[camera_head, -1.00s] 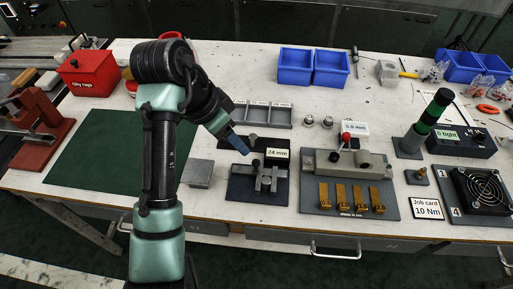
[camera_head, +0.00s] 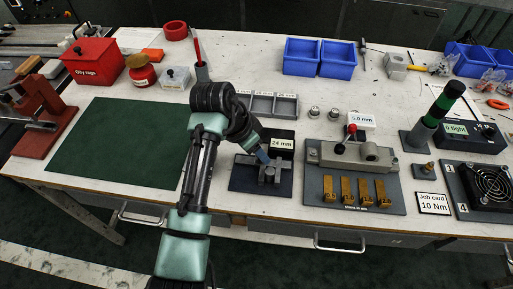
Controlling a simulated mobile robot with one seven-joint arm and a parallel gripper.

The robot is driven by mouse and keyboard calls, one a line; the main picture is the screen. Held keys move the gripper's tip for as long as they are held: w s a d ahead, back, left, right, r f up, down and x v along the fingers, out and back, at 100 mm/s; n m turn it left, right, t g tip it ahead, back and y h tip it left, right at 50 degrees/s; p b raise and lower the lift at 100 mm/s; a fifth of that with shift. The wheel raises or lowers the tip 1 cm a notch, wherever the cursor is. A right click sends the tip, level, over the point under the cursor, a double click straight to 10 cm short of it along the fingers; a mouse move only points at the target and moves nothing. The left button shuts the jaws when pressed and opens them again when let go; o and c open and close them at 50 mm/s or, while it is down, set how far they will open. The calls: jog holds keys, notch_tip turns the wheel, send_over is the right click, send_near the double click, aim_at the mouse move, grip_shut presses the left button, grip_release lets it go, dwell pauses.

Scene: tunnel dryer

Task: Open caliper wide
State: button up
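The caliper appears to be the grey metal device (camera_head: 270,177) on a dark base plate (camera_head: 246,183) near the middle of the bench, with a "24 mm" sign (camera_head: 283,144) behind it. Its jaw gap is too small to make out.
Right of the caliper is a grey fixture (camera_head: 350,154) with a red-knobbed lever and several brass blocks in front. A grey compartment tray (camera_head: 285,107) lies behind. Left is a clear green mat (camera_head: 115,145).

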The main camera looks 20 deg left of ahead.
grip_shut()
dwell(1.4)
